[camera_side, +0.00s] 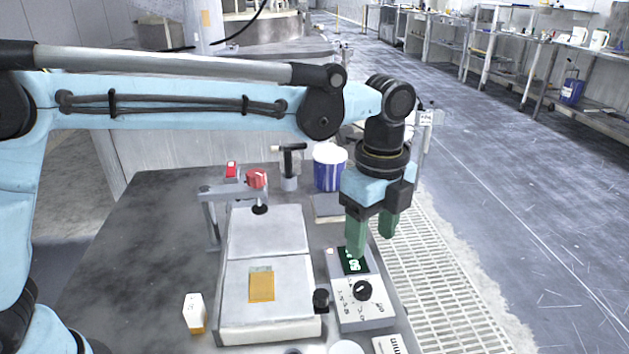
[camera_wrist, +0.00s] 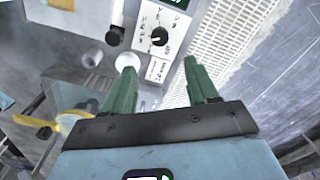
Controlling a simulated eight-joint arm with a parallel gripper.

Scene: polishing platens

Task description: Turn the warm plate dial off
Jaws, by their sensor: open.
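The black dial (camera_side: 362,291) sits on the face of a grey control box (camera_side: 350,317) with printed marks around it. Its exact setting is too small to read. A dark display (camera_side: 354,261) with lit green digits is at the box's far end. The dial also shows in the wrist view (camera_wrist: 159,36), beyond my fingertips. My gripper (camera_side: 372,246) is open and empty, its green fingers pointing down above the display end of the box. In the wrist view, my gripper (camera_wrist: 160,66) has its two fingers apart, with the dial roughly centred between them.
A pale plate (camera_side: 240,325) with an orange square (camera_side: 261,286) lies left of the box. A black knob (camera_side: 321,300) stands between them. A red-knobbed clamp (camera_side: 257,180), a blue tub (camera_side: 329,172) and a small white-orange block (camera_side: 194,313) are nearby. Floor grating lies to the right.

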